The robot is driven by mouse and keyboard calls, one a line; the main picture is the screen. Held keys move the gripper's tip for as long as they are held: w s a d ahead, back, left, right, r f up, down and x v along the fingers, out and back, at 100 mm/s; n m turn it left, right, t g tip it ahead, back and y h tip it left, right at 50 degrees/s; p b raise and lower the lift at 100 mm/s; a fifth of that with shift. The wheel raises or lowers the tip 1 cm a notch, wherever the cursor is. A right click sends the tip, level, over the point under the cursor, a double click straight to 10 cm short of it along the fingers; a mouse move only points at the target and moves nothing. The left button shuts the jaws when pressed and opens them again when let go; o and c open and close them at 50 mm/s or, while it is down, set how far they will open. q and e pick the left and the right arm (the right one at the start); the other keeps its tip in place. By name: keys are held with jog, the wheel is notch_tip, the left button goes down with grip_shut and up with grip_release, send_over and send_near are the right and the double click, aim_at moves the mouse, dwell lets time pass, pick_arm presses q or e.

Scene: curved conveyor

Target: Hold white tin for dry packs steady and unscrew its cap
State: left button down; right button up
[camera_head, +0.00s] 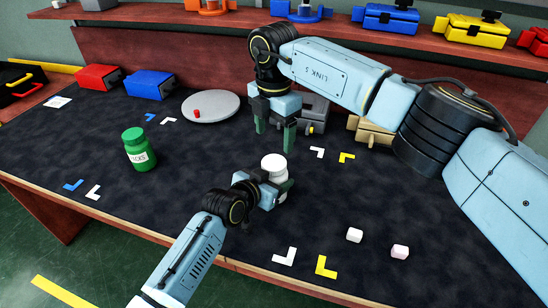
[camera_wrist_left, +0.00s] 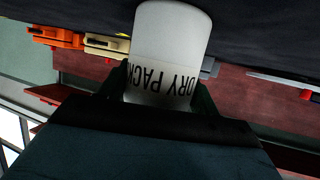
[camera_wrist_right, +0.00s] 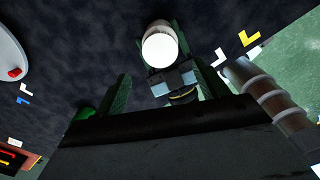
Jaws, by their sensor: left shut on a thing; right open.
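The white tin for dry packs (camera_head: 274,165) stands upright on the dark mat with its white cap on top. My left gripper (camera_head: 274,186) is shut around the tin's body from the front. In the left wrist view the tin (camera_wrist_left: 168,45) shows upside down between the fingers, with the lettering "DRY PACK" readable. My right gripper (camera_head: 275,138) is open and empty, fingers pointing down, behind and above the tin. In the right wrist view the round top of the cap (camera_wrist_right: 160,48) lies ahead of the open fingers, apart from them.
A green jar (camera_head: 138,150) stands at the left. A grey round plate (camera_head: 210,107) with a small red piece lies behind. Two small pale cubes (camera_head: 354,235) lie at the front right. Red (camera_head: 98,78) and blue (camera_head: 149,84) boxes stand back left; grey and tan boxes stand behind my right gripper.

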aim_at(274, 162)
jog(key=m, duration=0.2)
jog(key=shift+f+m, duration=0.1)
jog(key=shift+m, duration=0.3)
jog(key=shift+f, duration=0.3)
notch_tip(274, 162, down, 7)
jog(key=shift+f, duration=0.15)
jog(key=c, duration=1)
jog(key=n, duration=0.5)
jog(key=shift+n, duration=0.3)
jog(key=n, duration=0.3)
jog(key=shift+n, duration=0.3)
jog(key=n, duration=0.4)
